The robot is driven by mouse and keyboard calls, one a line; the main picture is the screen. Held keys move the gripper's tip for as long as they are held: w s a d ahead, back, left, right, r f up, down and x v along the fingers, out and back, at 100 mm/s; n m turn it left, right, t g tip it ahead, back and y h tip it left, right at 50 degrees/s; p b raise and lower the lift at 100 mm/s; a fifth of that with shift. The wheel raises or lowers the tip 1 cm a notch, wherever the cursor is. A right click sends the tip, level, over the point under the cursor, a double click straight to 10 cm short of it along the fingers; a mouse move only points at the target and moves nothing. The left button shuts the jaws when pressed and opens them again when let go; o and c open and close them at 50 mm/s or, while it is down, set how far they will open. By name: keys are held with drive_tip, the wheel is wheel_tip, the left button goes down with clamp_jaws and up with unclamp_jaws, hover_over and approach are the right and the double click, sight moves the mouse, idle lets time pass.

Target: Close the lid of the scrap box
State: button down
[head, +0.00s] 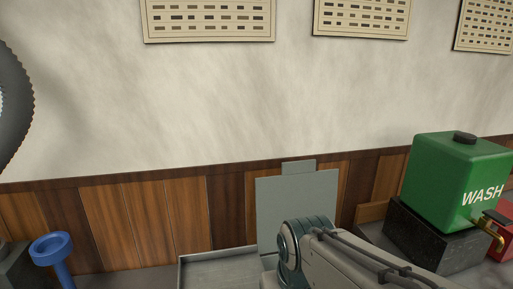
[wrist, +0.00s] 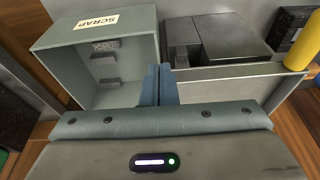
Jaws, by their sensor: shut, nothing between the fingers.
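The scrap box (wrist: 140,45) is a grey-green open box in the left half of the wrist view, with a cream SCRAP label on it. Several small grey blocks show inside. In the head view a flat grey-green lid (head: 298,205) stands upright with a small tab on top, near the wood panelling; my arm covers its lower right part and the box below. I cannot clearly pick out the lid in the wrist view. My gripper (wrist: 158,84) has its blue-grey fingers together and empty, beside the box's right side; contact cannot be told.
A grey tray (head: 190,270) lies left of the lid. In the wrist view, dark grey blocks (wrist: 225,35) and a yellow cylinder (wrist: 304,42) are right of the box. A green WASH tank (head: 448,185) stands on a dark block at right.

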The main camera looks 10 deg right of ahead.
drive_tip(key=w+d+r+p, duration=0.3)
drive_tip(key=w+d+r, duration=0.1)
drive_tip(key=w+r, duration=0.55)
drive_tip(key=w+d+r+p, duration=0.35)
drive_tip(key=w+r, duration=0.45)
drive_tip(key=w, duration=0.3)
drive_tip(key=w+d+r+p, duration=0.4)
drive_tip(key=w+r, duration=0.5)
drive_tip(key=w, duration=0.2)
wheel_tip(320, 180, down, 9)
drive_tip(key=s+p, duration=0.1)
drive_tip(key=shift+s, duration=0.25)
drive_tip(key=shift+s+f, duration=0.1)
drive_tip(key=shift+f, duration=0.05)
